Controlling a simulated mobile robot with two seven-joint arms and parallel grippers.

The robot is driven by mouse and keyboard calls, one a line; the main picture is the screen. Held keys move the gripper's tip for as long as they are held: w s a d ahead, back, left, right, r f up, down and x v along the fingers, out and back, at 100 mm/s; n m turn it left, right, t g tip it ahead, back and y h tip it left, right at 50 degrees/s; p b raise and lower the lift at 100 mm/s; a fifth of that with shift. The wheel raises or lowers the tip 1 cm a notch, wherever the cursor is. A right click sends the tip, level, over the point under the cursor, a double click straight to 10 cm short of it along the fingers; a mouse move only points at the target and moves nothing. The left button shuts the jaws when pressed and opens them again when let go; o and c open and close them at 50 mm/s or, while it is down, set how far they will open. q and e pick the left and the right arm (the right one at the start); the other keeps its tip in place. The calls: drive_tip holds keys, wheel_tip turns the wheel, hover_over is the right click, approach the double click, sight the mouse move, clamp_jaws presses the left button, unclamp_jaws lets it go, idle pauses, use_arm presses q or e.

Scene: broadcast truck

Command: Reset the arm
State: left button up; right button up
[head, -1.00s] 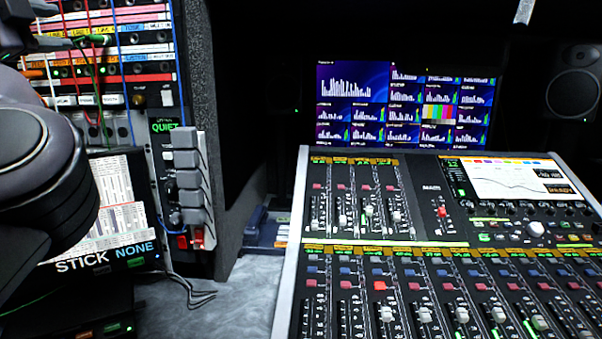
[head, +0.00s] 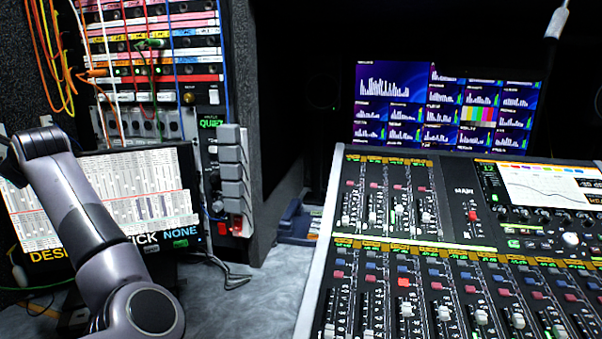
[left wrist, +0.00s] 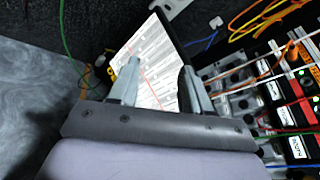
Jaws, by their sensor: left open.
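My left arm (head: 95,225) comes up from the bottom left in the head view, in front of a lit screen (head: 150,207) with a chart on it. Its gripper cannot be made out in that view. In the left wrist view my left gripper (left wrist: 157,85) is open, its two fingers apart with nothing between them. The screen (left wrist: 148,62) lies beyond the fingers, with the patch panel (left wrist: 285,95) and its cables to the right. My right gripper is in neither view.
The patch rack (head: 155,45) with coloured cables stands behind the screen. A stack of grey switches (head: 231,165) is right of it. The mixing console (head: 450,240) fills the right, with a monitor (head: 395,90) behind it. Orange and yellow cables hang at the far left.

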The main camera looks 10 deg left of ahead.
use_arm(q)
drive_tip(key=s+d+f+n+t+h+p, duration=0.15)
drive_tip(key=d+f+n+t+h, duration=0.25)
drive_tip(key=d+f+n+t, duration=0.65)
drive_tip(key=d+f+n+t+h+p, duration=0.5)
drive_tip(key=d+n, duration=0.6)
drive_tip(key=n, duration=0.9)
drive_tip(key=s+d+f+m+g+h, duration=0.55)
drive_tip(key=d+f+m, duration=0.35)
drive_tip(key=f, duration=0.4)
drive_tip(key=s+d+f+m+g, duration=0.3)
drive_tip(key=s+f, duration=0.3)
drive_tip(key=s, duration=0.2)
drive_tip(key=s+d+f+m+g+h, duration=0.1)
drive_tip(key=s+d+f+m+g, duration=0.2)
drive_tip(key=s+f, duration=0.4)
drive_tip(key=shift+s+d+f+m, duration=0.15)
drive_tip(key=shift+s+d+m, duration=0.6)
drive_tip(key=shift+s+d, duration=0.35)
drive_tip(key=shift+a, duration=0.15)
